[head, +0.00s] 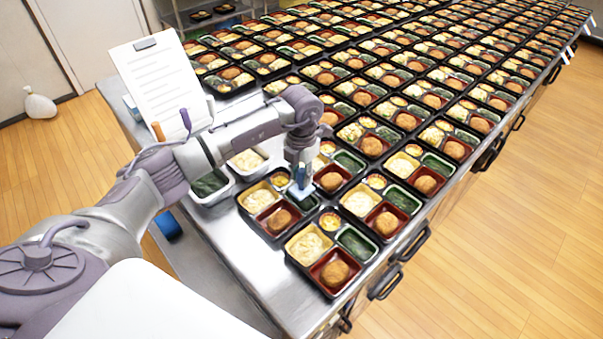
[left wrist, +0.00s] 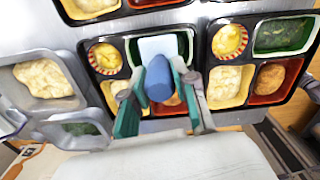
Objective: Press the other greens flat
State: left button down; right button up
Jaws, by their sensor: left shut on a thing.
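My left gripper (head: 302,178) is shut on the blue handle (left wrist: 158,80) of a press tool with a flat pale plate (left wrist: 157,46). The plate is over the greens compartment of one bento tray (head: 243,207) and covers most of it. Green compartment edges show beside the plate; I cannot tell whether it touches the greens. The neighbouring tray nearest the table corner has uncovered greens (head: 356,243), which also show in the left wrist view (left wrist: 283,34). My right gripper is in neither view.
A tub of greens (head: 209,184) and a tub of potato salad (head: 247,159) stand left of the trays. A clipboard (head: 160,85) stands behind my left arm. Rows of filled bento trays cover the table to the back. Bare metal tabletop (head: 258,262) lies at the front left.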

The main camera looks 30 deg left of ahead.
aim_at(301, 186)
pick_arm(q)
jog(key=shift+f+b, duration=1.35)
jog(key=shift+f, duration=0.45)
jog(key=shift+s, duration=0.15)
jog(key=shift+f, duration=0.2)
dwell(1.4)
jog(key=shift+f+b, duration=0.2)
jog(key=shift+b, duration=0.25)
dwell(1.2)
jog(key=shift+r+p, duration=0.6)
jog(key=shift+r, duration=0.2)
jog(key=shift+r+p, duration=1.95)
jog(key=shift+r, duration=1.4)
